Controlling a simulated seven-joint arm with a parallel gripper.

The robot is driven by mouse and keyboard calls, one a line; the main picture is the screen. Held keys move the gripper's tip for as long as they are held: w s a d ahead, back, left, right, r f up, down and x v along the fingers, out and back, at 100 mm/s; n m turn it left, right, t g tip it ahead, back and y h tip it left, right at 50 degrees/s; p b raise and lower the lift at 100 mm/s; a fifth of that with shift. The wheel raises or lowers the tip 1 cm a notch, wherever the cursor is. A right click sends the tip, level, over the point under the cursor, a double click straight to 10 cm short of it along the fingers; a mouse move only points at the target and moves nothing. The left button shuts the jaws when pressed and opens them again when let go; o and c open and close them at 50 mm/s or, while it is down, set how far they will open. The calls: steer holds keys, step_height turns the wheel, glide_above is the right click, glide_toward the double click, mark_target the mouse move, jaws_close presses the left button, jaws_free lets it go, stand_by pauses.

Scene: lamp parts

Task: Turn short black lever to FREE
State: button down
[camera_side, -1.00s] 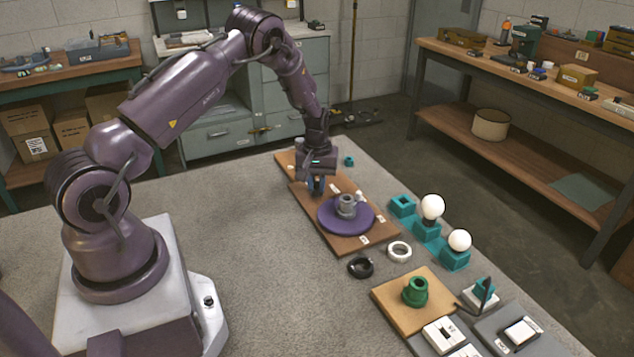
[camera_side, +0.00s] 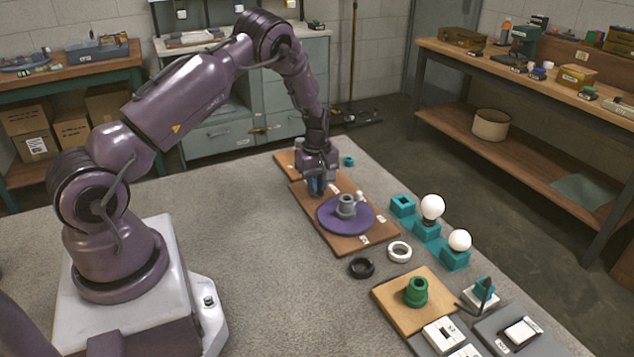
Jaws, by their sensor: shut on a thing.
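My gripper (camera_side: 317,186) is low over the far part of the brown board (camera_side: 375,236), beyond the purple disc (camera_side: 327,219). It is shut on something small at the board. I take that to be the short black lever, but the fingers hide it and I cannot see its shape or which way it points. A grey socket piece (camera_side: 346,207) stands upright on the purple disc, apart from my gripper. White labels (camera_side: 364,240) lie on the board, too small to read.
A black ring (camera_side: 361,268) and a white ring (camera_side: 399,251) lie near the board. Teal holders with white bulbs (camera_side: 432,207) stand to the right. A green part (camera_side: 415,291) stands on a tan board. The grey table left of the brown board is clear.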

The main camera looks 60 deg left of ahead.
stand_by(0.4)
steer(key=c, duration=1.1)
jaws_free()
steer(key=shift+r, duration=0.1)
step_height(320, 180, up, 13)
